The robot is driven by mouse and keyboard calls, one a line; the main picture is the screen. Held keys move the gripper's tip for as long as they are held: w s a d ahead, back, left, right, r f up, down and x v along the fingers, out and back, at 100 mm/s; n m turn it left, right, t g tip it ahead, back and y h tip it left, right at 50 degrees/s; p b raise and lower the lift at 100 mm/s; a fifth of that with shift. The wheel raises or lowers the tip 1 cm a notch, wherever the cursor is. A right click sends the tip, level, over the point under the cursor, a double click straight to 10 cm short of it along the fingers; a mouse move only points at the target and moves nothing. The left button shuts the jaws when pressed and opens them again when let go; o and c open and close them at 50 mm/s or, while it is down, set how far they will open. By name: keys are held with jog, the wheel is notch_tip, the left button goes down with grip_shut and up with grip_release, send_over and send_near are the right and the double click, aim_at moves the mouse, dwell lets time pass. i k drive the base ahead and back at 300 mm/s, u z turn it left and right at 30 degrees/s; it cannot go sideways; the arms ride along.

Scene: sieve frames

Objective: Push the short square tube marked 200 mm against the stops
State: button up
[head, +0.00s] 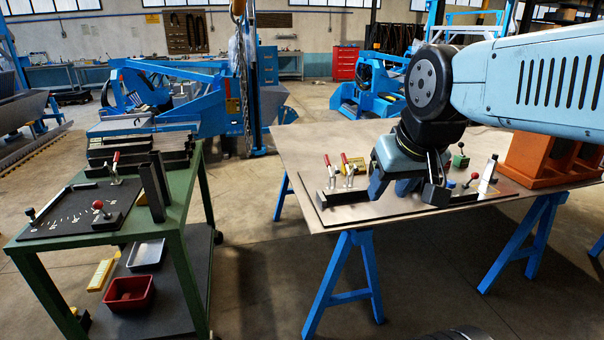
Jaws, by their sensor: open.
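My gripper (405,193) hangs open over the fixture plate (390,211) on the right-hand steel table, its fingers pointing down. Dark bar-like pieces lie on this plate, one at its left end (326,202) and one right of my gripper (468,200). Red-handled clamps (346,168) stand at the plate's left, and a red-knobbed part (476,177) stands at the right. No 200 mm marking is readable, so I cannot tell which piece is the short square tube. My gripper hides the middle of the plate, and I cannot tell whether it touches anything there.
The steel table top (300,150) is bare behind the fixture. An orange-brown box (545,160) stands at its right. On the left, a green cart (175,240) carries a dark marked board (75,212), stacked dark tubes (145,150) and upright dark pieces (153,188). Floor between them is clear.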

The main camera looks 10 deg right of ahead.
aim_at(342, 194)
jog(key=u, duration=0.1)
jog(key=i, duration=1)
jog(key=z, duration=0.05)
